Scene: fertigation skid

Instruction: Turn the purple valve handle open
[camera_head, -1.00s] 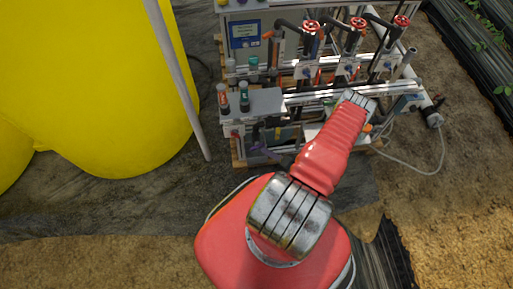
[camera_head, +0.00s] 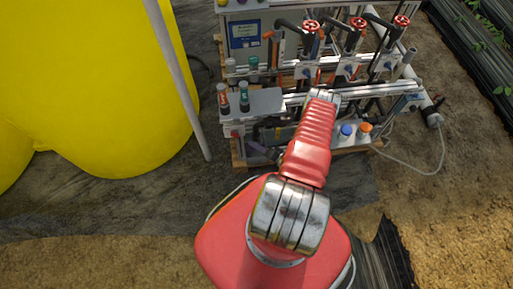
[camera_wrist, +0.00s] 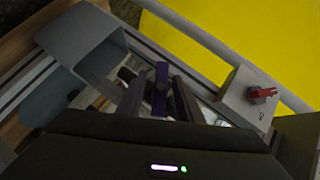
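The purple valve handle (camera_wrist: 161,76) shows in the middle of the wrist view, as a short upright bar. It also shows low on the left part of the skid in the head view (camera_head: 257,147). My gripper (camera_wrist: 160,98) reaches up from the bottom of the wrist view with its dark fingers apart. The handle appears in line with the gap between the fingers. I cannot tell whether they touch it. In the head view a dark shape beside the handle looks like my gripper (camera_head: 275,132), partly hidden by my red arm.
A grey box (camera_wrist: 82,38) and a panel with a red knob (camera_wrist: 262,94) flank the handle. Several red handwheels (camera_head: 357,23) stand along the back. A large yellow tank (camera_head: 95,80) stands at left.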

